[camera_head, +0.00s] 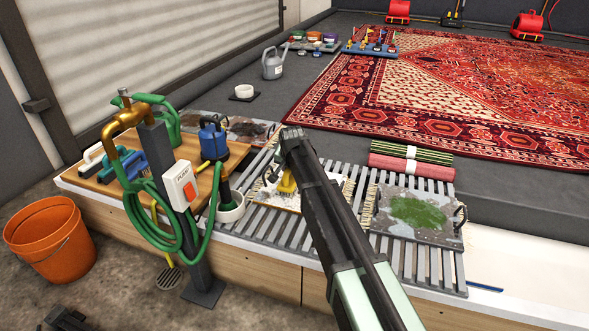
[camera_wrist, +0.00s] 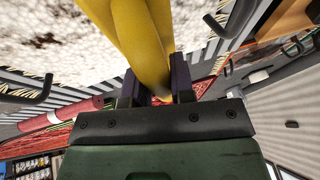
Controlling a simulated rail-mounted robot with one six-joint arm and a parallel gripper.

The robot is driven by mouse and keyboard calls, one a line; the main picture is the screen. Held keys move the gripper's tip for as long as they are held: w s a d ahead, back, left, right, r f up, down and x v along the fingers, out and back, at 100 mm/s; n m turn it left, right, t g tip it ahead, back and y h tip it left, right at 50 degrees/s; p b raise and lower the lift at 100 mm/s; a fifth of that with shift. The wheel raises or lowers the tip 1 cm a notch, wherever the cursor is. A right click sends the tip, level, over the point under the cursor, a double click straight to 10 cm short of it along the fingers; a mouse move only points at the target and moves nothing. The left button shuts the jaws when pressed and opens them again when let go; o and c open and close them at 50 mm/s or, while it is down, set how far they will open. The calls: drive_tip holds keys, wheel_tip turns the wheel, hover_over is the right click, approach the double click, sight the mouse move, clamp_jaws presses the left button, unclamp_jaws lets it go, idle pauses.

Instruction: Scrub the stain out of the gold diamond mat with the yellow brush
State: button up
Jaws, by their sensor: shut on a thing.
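The yellow brush (camera_head: 287,183) shows beside my arm in the head view. My gripper (camera_wrist: 155,90) is shut on the brush, whose yellow body (camera_wrist: 145,40) fills the middle of the wrist view. A fringed mat (camera_head: 268,196), seemingly the gold diamond mat, lies on the slatted rack under the brush. White foam covers much of it, and my arm hides part of it. In the wrist view the mat's foamy surface (camera_wrist: 50,50) has dark brownish patches. Its pattern is hidden, and I cannot tell whether the bristles touch it.
A grey mat with a green stain (camera_head: 418,211) lies to the right on the rack (camera_head: 385,246). Rolled rugs (camera_head: 410,160) lie behind. An orange bucket (camera_head: 50,240) is on the floor.

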drive_tip(key=shift+w+a, duration=0.25)
drive_tip(key=shift+a, duration=0.25)
drive_tip(key=shift+w+a, duration=0.2)
drive_tip(key=shift+a, duration=0.3)
clamp_jaws()
